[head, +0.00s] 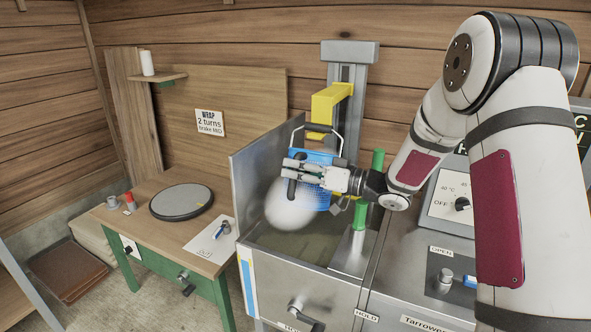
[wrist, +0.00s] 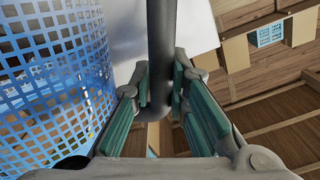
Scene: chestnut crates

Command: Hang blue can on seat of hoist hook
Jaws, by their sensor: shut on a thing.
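The blue can (head: 318,157) is a perforated blue basket with a grey bail (head: 304,128) standing up over it. It hangs in the air above the steel tank, partly hidden by my gripper. My gripper (head: 294,171) is shut on a dark grey upright bar at the can's near side. In the wrist view the bar (wrist: 161,45) stands between the green finger pads, with the can's mesh wall (wrist: 50,70) at the left. The yellow hoist arm (head: 327,105) on its grey column is just behind the bail. The hook seat is hard to make out; I cannot tell whether the bail touches it.
A green post (head: 377,160) stands at the right.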

